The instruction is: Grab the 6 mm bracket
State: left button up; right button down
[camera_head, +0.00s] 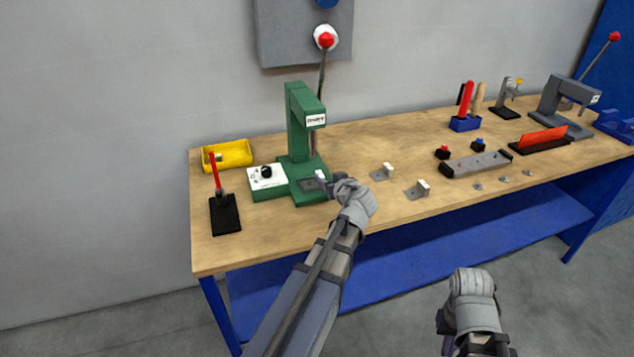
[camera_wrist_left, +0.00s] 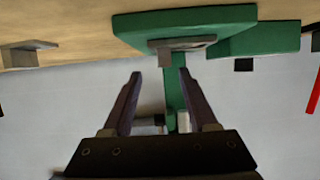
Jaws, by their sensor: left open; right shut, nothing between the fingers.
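Small grey brackets with pale upright ends lie on the wooden bench, one (camera_head: 383,173) right of the green press and another (camera_head: 419,188) nearer the front edge. A grey piece that looks like a bracket sits on the green press base; it shows in the left wrist view (camera_wrist_left: 184,43). No size marking is readable, so I cannot tell which is 6 mm. My left gripper (camera_head: 329,183) is at the front of the press base, its fingers (camera_wrist_left: 165,85) apart with nothing between them. My right gripper (camera_head: 443,343) is low in front of the bench, shut and empty.
The green press (camera_head: 297,120) stands behind my left gripper, with a white control box (camera_head: 266,177) beside it. A yellow bin (camera_head: 228,155) and a black stand (camera_head: 225,214) are at the left. A grey bar fixture (camera_head: 480,163) lies right of the brackets.

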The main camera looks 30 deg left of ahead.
aim_at(323, 178)
pick_arm(q)
jog(key=x, duration=0.1)
jog(key=b+x, duration=0.1)
jog(key=x, duration=0.1)
jog(key=b+x, duration=0.1)
jog(key=x, duration=0.1)
jog(key=shift+s+a+f, duration=0.15)
jog(key=shift+s+f, duration=0.1)
jog(key=shift+s, duration=0.1)
jog(key=shift+c, duration=0.4)
grip_shut()
